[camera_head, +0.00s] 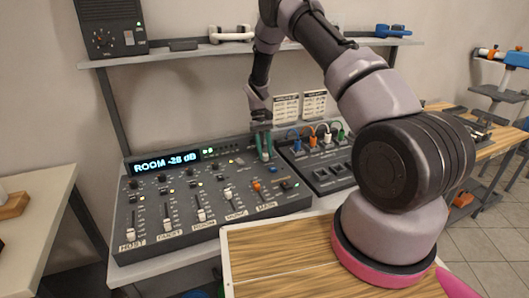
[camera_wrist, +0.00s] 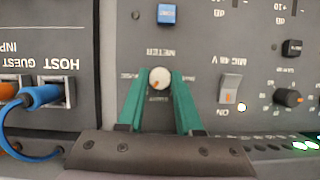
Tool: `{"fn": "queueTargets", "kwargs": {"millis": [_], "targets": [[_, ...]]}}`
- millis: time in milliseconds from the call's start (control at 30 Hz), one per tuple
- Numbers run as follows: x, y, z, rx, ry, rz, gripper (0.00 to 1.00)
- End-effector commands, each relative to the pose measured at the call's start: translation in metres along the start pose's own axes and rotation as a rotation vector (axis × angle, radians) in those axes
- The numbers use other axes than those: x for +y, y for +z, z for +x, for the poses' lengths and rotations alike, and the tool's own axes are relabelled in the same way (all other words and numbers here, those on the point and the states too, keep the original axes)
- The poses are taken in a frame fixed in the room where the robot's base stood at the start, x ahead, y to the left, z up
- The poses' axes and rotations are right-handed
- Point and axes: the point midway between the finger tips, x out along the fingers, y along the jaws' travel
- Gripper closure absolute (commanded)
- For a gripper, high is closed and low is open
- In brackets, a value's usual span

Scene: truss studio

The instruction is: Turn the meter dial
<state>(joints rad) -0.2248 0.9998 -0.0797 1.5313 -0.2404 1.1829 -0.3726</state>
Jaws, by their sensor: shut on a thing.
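In the head view my gripper (camera_head: 264,156) points down at the back right of the mixing console (camera_head: 215,235). The console display (camera_head: 165,162) reads "ROOM -28 dB".
A patch box (camera_head: 322,160) with coloured cables stands beside the console. A shelf (camera_head: 250,47) runs behind, above the console.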

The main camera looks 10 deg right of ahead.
Motion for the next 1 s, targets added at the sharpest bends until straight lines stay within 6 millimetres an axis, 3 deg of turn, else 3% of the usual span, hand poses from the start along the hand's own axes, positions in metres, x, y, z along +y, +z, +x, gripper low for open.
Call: {"fn": "queueTargets", "kwargs": {"millis": [333, 867, 900, 967, 1000], "targets": [[0.0006, -0.0003, -0.0004, 0.002, -0.053, 0.125, 1.0], [0.0006, -0.0003, -0.0004, 0.002, -0.062, 0.147, 1.0], [0.0006, -0.0003, -0.0004, 0.002, -0.062, 0.147, 0.58], [0.0006, -0.0003, -0.0004, 0.002, -0.062, 0.146, 0.36], [0.0006, -0.0002, -0.0003, 0.002, -0.061, 0.146, 0.36]]}}
